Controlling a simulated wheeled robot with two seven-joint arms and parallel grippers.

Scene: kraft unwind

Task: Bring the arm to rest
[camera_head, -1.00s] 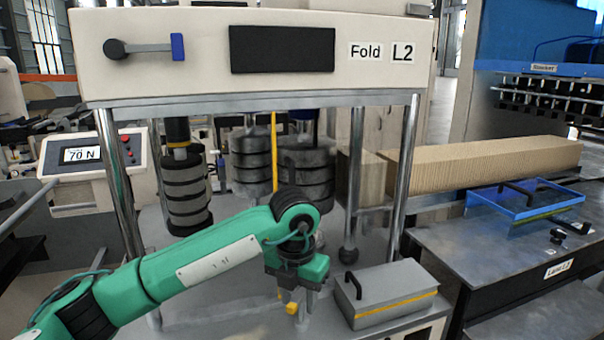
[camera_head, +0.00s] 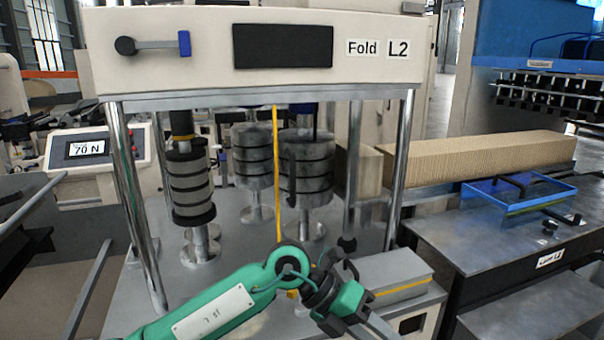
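My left arm is green and comes in from the bottom left. Its dark wrist is in front of the grey lidded box (camera_head: 405,266) with a yellow stripe. My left gripper (camera_head: 378,326) points to the lower right, near the bottom edge of the view. Its fingers are small and seen at an angle, so I cannot tell whether they are open or shut. No held object shows. My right arm and gripper are not in view.
The fold machine's frame (camera_head: 394,180) surrounds stacked rollers (camera_head: 188,182) and a yellow vertical strip (camera_head: 277,190). A readout reading 70 N (camera_head: 87,149) stands left. A blue clear tray (camera_head: 520,193) lies on the dark right-hand table (camera_head: 470,255).

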